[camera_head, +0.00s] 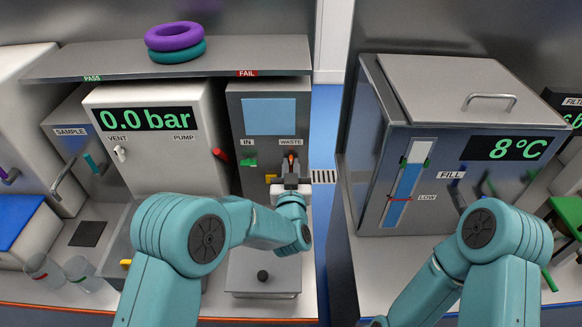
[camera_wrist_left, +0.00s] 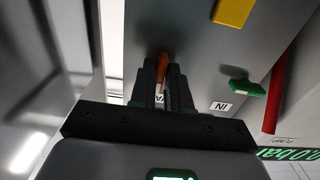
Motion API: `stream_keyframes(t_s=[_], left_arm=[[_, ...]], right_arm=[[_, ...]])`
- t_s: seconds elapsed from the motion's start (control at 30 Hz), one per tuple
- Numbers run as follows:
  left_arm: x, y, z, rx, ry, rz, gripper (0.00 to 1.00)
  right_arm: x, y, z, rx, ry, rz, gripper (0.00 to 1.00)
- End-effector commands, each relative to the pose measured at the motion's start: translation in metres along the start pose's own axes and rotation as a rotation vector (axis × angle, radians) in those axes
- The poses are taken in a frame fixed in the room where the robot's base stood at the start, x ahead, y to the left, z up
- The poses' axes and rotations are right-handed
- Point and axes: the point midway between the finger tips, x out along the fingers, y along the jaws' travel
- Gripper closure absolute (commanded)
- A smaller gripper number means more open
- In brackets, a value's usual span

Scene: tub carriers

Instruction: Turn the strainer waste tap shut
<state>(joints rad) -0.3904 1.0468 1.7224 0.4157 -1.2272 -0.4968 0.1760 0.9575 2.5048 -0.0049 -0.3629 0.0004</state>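The strainer cabinet (camera_head: 233,115) has a blue window and labels IN and WASTE. The waste tap has an orange handle (camera_head: 291,156) just under the WASTE label; the handle stands roughly upright in the head view. My left gripper (camera_head: 291,180) is at this handle. In the left wrist view the orange handle (camera_wrist_left: 163,66) lies between the two dark fingers (camera_wrist_left: 165,88), which look closed on it. The fingers hide its lower part and the tap body. The green IN tap handle (camera_head: 249,162) is to the left of it. My right arm shows at the lower right, its gripper out of frame.
A yellow part (camera_head: 270,179) sits on the cabinet close to my left gripper. A red lever (camera_head: 220,155) is on the pressure unit reading 0.0 bar (camera_head: 160,95). A chiller box (camera_head: 385,150) reading 8°C stands right, across a gap with blue floor (camera_head: 325,130).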

Motion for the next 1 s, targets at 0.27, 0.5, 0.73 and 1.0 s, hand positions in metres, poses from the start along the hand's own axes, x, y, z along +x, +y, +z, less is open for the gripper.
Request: stream_keyframes(t_s=[0.27, 0.5, 0.73, 1.0], left_arm=[[0.000, 0.000, 0.000, 0.011, 0.001, -0.001, 1.00], [0.000, -0.001, 0.002, 0.098, 0.001, -0.001, 1.00], [0.000, 0.000, 0.002, 0.282, 0.003, -0.001, 1.00], [0.000, 0.000, 0.001, 0.538, 0.002, -0.002, 1.00]], right_arm=[[0.002, 0.001, 0.000, 0.000, 0.000, 0.000, 0.57], [0.012, 0.004, 0.000, 0.000, 0.000, 0.000, 0.57], [0.027, 0.010, -0.001, 0.000, 0.000, 0.000, 0.57], [0.040, 0.014, -0.001, 0.000, 0.000, 0.000, 0.57]])
